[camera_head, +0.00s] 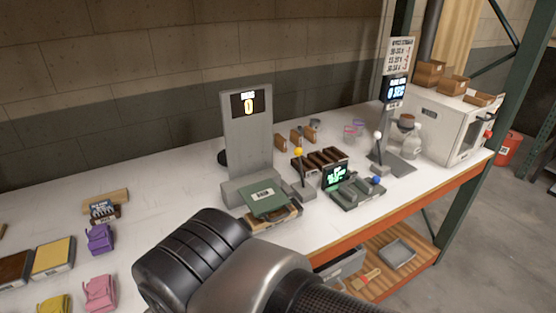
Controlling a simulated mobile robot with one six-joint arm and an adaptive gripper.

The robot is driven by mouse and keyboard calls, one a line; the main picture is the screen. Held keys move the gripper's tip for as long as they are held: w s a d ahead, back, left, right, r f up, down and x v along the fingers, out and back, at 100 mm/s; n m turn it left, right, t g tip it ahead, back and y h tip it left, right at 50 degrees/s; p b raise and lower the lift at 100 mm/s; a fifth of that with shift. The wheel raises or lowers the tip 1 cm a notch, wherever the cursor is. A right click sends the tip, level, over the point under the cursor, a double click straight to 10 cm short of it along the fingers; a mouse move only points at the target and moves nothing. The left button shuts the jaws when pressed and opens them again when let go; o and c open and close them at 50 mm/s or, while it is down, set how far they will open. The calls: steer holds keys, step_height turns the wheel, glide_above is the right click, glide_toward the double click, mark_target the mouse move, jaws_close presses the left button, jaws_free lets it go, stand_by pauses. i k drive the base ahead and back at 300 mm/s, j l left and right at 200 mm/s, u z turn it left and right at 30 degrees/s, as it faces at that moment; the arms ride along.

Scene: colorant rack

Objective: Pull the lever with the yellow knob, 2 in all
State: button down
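The lever with the yellow knob (299,152) stands near the middle of the bench, its thin rod roughly upright on a small grey base. It is just right of a tall grey panel (250,130) whose small display (249,104) shows a 0. A green labelled pad (263,197) lies in front of the panel. My arm fills the lower middle of the picture, in front of the bench. My gripper's fingers do not show, so its place relative to the lever cannot be told.
Right of the lever are a device with a green screen (336,176), a blue knob (376,181) and a white-knobbed lever (378,135). A brown slotted rack (320,159) sits behind. A white box-like machine (440,125) stands at right. Small bags and trays lie at left.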

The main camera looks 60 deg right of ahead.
mark_target(298, 151)
steer(key=l+z, duration=0.1)
steer(key=z, duration=0.4)
steer(key=i+z, duration=0.1)
steer(key=z, duration=0.35)
steer(key=l+z, duration=0.1)
steer(key=z, duration=0.4)
steer(key=i+z, duration=0.15)
steer(key=z, duration=0.3)
steer(key=i+l+u, duration=0.1)
steer(key=u, duration=0.25)
steer(key=i+l+u, duration=0.1)
steer(key=u, duration=0.25)
steer(key=i+l+u, duration=0.1)
steer(key=u, duration=0.3)
